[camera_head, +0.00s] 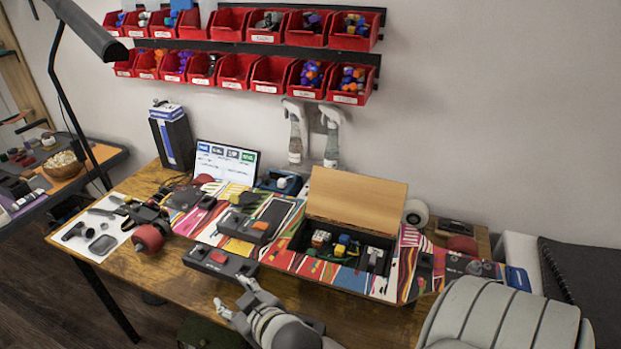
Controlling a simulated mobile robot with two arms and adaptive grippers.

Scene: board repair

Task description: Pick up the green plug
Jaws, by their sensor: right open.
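I cannot clearly make out the green plug. An open patterned box (345,278) with a raised wooden lid (356,199) stands on the workbench. Inside it are several small blocks and parts in yellow, blue, white and dark colours, with small green bits (312,252) too small to identify. My right gripper (232,298) is open and empty at the front edge of the bench. It points toward the upper left, in front of a dark control box with a red button (220,261) and left of the open box. My left gripper is not in view.
Red bins (237,69) hang in two rows on the wall. A tablet (225,161) and a dark upright box (173,140) stand at the back. Tools lie on a white mat (92,229) at left. Some wood is bare at the bench's front left.

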